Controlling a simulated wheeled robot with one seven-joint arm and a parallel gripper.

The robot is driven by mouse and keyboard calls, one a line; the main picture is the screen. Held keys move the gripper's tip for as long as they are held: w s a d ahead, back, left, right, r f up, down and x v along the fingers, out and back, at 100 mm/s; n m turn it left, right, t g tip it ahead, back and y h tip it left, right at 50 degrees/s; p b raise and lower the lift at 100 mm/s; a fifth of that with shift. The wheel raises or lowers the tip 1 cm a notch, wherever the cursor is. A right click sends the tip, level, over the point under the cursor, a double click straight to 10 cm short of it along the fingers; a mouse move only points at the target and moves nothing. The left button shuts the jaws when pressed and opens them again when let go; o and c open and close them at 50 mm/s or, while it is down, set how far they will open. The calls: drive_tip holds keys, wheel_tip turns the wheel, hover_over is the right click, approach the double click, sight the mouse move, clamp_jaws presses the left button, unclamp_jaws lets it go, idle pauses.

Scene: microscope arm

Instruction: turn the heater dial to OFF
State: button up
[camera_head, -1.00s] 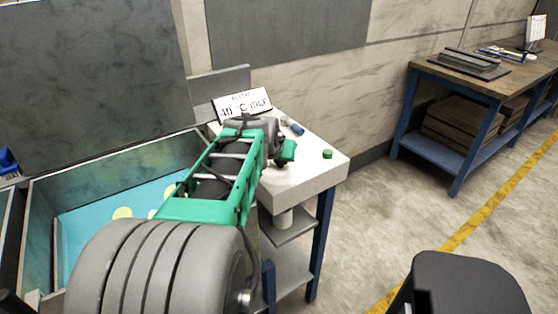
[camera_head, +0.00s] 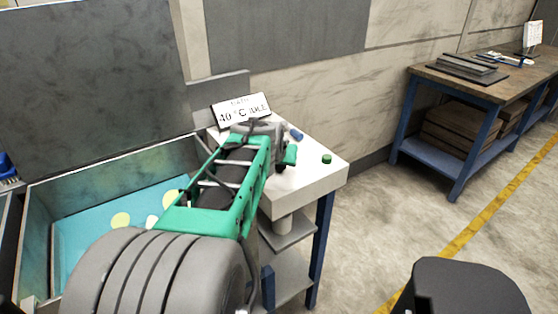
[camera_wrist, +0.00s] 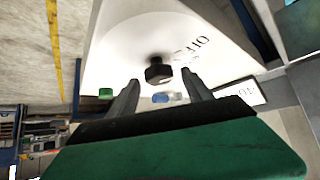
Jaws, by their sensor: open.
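The heater dial (camera_wrist: 158,72) is a small black knob on a white surface in the wrist view. Dark printed lettering, apparently with OFF (camera_wrist: 201,43), lies to its right; the dial's pointing direction is unclear. My gripper (camera_wrist: 160,86) is open, its two dark fingers apart on either side below the dial in the picture, with nothing seen between them touching it. In the head view my gripper end is over the white-topped stand (camera_head: 315,180), and my arm hides the dial. A sign (camera_head: 241,111) behind reads 40 °C IDLE.
A green cap (camera_head: 326,159) and a blue item (camera_head: 296,134) lie on the stand near my gripper. A blue-floored bin (camera_head: 35,225) with pale discs is at left. A workbench (camera_head: 430,75) stands right; the floor between is clear.

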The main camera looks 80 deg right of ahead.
drive_tip(key=v, duration=0.7)
drive_tip(key=shift+a+r, duration=0.3)
